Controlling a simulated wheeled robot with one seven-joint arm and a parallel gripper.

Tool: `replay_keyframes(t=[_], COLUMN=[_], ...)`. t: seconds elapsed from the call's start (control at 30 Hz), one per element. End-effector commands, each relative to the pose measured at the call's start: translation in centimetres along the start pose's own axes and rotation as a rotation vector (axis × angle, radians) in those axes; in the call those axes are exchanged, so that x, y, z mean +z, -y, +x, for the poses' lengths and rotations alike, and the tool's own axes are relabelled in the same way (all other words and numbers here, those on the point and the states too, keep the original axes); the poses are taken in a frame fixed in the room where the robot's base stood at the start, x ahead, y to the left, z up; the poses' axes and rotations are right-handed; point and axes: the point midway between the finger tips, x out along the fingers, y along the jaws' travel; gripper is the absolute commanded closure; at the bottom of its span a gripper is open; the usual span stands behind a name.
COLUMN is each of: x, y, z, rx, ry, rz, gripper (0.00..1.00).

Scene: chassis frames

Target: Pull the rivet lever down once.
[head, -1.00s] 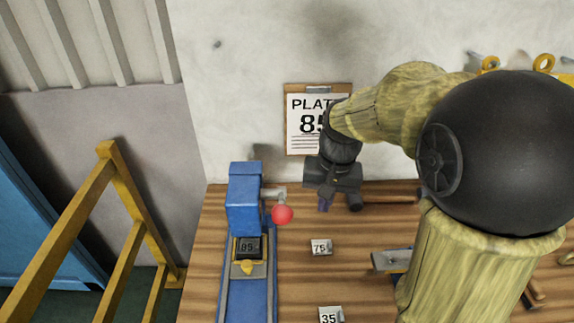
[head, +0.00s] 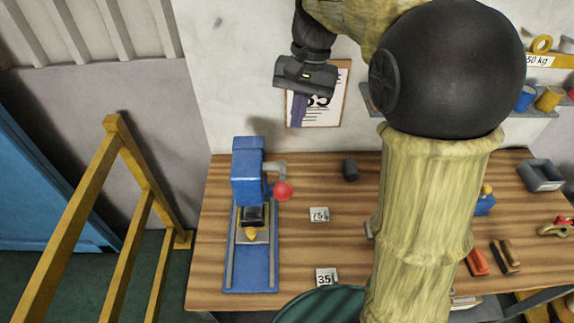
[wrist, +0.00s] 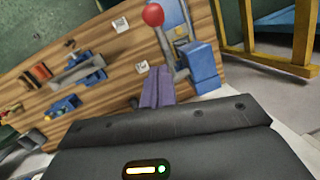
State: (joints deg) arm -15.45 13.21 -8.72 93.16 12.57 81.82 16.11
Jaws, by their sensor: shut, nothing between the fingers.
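The rivet lever ends in a red ball (head: 283,191) on a grey arm at the right side of the blue press (head: 247,172). The press stands at the left end of the wooden bench, with a dark plate (head: 253,216) held under its head. In the wrist view the red ball (wrist: 153,14) and the blue press (wrist: 202,66) show at the top, past the fingers. My gripper (head: 298,112) is shut and empty, with purple fingers pointing down, above and behind the press in front of the wall. Its fingers also show in the wrist view (wrist: 157,92), apart from the lever.
Number tags 75 (head: 319,214) and 35 (head: 326,277) lie on the bench (head: 300,245) right of the press. A dark mallet head (head: 350,170) lies behind them. A yellow rail (head: 128,175) stands left of the bench. A clipboard (head: 335,112) hangs behind my gripper.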

Motion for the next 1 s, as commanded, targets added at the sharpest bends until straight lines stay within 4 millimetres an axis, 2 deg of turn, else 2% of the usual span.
replay_keyframes(t=[0.53,0.8,1.0], x=[0.2,2.5,2.9], y=[0.0,0.0,0.0], z=[8.9,11.0,11.7], rx=[0.003,0.002,0.0], ry=[0.006,0.003,0.0], rz=[0.001,-0.001,0.0], gripper=[1.0,1.0,1.0])
